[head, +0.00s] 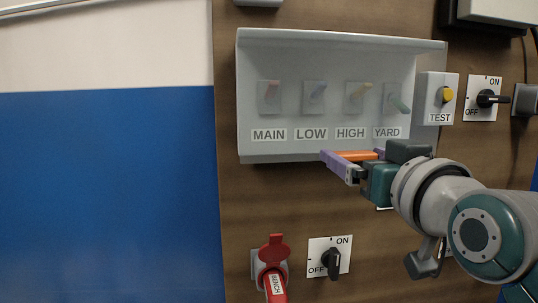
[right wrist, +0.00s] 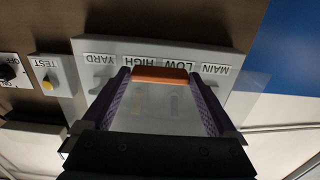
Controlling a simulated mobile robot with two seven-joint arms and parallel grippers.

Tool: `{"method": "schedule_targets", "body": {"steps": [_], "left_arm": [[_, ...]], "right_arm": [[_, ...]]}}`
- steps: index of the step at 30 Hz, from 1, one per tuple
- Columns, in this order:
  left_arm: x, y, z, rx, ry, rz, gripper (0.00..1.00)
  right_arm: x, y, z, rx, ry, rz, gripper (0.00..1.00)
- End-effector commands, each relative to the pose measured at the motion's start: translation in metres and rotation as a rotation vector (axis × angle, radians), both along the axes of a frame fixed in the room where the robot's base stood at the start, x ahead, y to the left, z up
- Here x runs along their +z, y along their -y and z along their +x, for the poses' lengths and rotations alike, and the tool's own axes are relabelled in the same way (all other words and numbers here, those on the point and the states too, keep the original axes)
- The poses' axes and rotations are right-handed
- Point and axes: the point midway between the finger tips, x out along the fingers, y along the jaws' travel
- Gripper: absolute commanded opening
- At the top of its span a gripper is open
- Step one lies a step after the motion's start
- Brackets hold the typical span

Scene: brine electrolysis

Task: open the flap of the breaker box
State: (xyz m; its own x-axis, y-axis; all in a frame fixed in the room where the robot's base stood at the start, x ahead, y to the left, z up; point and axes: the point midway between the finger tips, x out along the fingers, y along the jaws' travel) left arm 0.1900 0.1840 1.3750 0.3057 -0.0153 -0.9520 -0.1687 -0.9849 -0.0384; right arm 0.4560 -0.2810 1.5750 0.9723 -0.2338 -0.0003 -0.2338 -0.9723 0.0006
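The breaker box (head: 246,95) is a pale grey case on a brown wooden panel. Its flap (head: 330,90) is down; it is see-through, and faded switches show behind it above the labels MAIN, LOW, HIGH and YARD. An orange handle (head: 356,155) sits at the flap's lower edge; it also shows in the right wrist view (right wrist: 160,75). My right gripper (head: 358,162) is at this lower edge, its purple fingers at both ends of the orange handle and seemingly touching it. The right wrist view shows the fingers (right wrist: 160,84) flanking the handle. My left gripper is out of view.
Right of the box are a TEST button (head: 447,95) and an ON/OFF rotary switch (head: 485,99). Below are a red plug in a socket (head: 273,262) and another rotary switch (head: 331,262). The blue and white wall (head: 100,180) at left is clear.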

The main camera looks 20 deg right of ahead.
Motion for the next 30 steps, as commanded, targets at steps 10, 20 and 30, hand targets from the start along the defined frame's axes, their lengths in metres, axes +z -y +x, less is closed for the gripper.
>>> {"method": "schedule_targets", "body": {"steps": [10,20,30], "left_arm": [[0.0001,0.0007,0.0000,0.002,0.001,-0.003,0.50],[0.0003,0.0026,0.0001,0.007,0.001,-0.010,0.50],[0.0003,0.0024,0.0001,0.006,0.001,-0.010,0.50]], "right_arm": [[0.0000,-0.0002,-0.0003,0.000,0.000,0.000,0.53],[0.0001,-0.0002,-0.0003,0.000,0.001,0.001,0.16],[0.0002,0.0002,-0.0001,0.000,0.001,0.001,0.00]]}}
